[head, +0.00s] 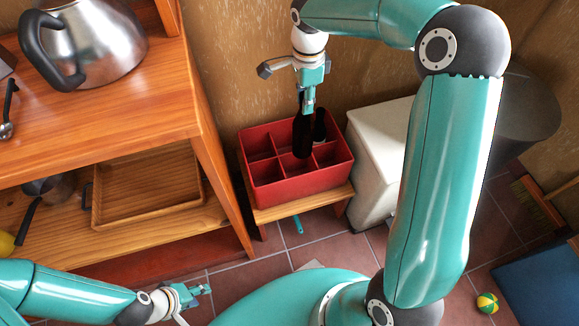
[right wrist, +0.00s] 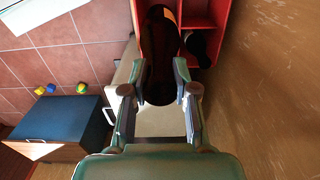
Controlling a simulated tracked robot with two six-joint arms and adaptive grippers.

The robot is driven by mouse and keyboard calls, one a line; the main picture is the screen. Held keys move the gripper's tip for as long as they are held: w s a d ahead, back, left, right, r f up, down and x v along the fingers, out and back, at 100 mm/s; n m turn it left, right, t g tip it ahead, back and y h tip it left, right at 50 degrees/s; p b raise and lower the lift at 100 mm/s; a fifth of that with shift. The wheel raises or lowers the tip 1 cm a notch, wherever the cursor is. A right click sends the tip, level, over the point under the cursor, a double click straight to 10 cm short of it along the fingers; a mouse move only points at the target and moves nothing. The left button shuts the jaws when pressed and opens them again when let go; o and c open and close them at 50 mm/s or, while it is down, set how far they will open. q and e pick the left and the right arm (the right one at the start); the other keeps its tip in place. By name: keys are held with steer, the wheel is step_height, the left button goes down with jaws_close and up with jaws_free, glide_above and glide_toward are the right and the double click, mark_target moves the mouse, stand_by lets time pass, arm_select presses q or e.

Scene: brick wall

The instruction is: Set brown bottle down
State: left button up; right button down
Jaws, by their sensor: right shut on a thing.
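The dark brown bottle (head: 302,136) is upright in the head view, held over the red crate (head: 300,191) with its lower end at a middle compartment. I cannot tell whether its base touches the crate floor. My right gripper (head: 308,106) is shut on the bottle's upper part. In the right wrist view the bottle (right wrist: 160,50) runs away from the fingers, beside the crate's red dividers. A second dark bottle (head: 320,125) stands in the crate just right of the held one. My left gripper (head: 197,290) is low at the left, far from the crate; its small fingers do not show clearly.
The crate stands on a low wooden stool (head: 262,214) against the wall. A wooden shelf with a steel kettle (head: 100,45) and a tray (head: 150,190) is close on the left. A white bin (head: 375,150) is close on the right. Several crate compartments are empty.

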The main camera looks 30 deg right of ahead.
mark_target(300, 147)
steer(key=f+b, duration=0.1)
steer(key=f, duration=0.4)
steer(key=f+b, duration=0.1)
steer(key=f, duration=0.3)
steer(key=f+b, duration=0.1)
steer(key=f, duration=0.4)
steer(key=shift+w+a+f+b, duration=0.25)
steer(key=shift+f+b, duration=0.7)
steer(key=shift+f, duration=2)
steer(key=shift+r, duration=0.1)
steer(key=c, duration=1.3)
jaws_free()
steer(key=shift+f, duration=0.2)
steer(key=shift+c, duration=0.2)
steer(key=o, duration=0.4)
steer(key=shift+o, duration=0.2)
steer(key=shift+r, duration=0.15)
